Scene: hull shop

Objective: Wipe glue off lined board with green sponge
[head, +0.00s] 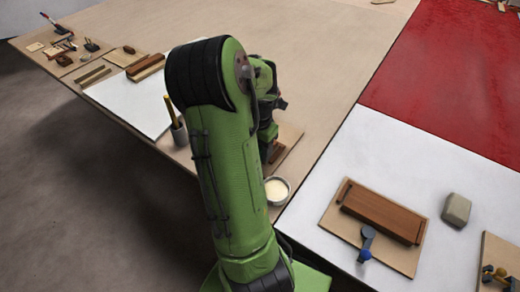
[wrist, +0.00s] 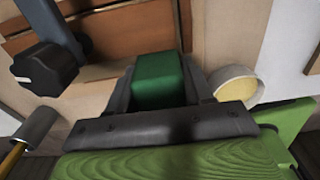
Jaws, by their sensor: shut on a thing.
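My gripper (wrist: 158,85) is shut on a green sponge (wrist: 160,72), which sits between the dark fingers in the wrist view. Beyond the sponge lies a tan board with a reddish-brown wooden piece (wrist: 130,38) crossed by dark lines. In the head view this board (head: 291,136) shows partly, behind my arm and gripper (head: 268,157). I cannot tell whether the sponge touches the board. I make out no glue on the part that shows; much of it is hidden.
A bowl of cream-coloured stuff (head: 277,189) stands close to my gripper and also shows in the wrist view (wrist: 236,86). A grey cup with a brush (head: 178,130) is left of my arm. Another board with a brown block (head: 382,211) and a grey-green block (head: 456,210) lie right.

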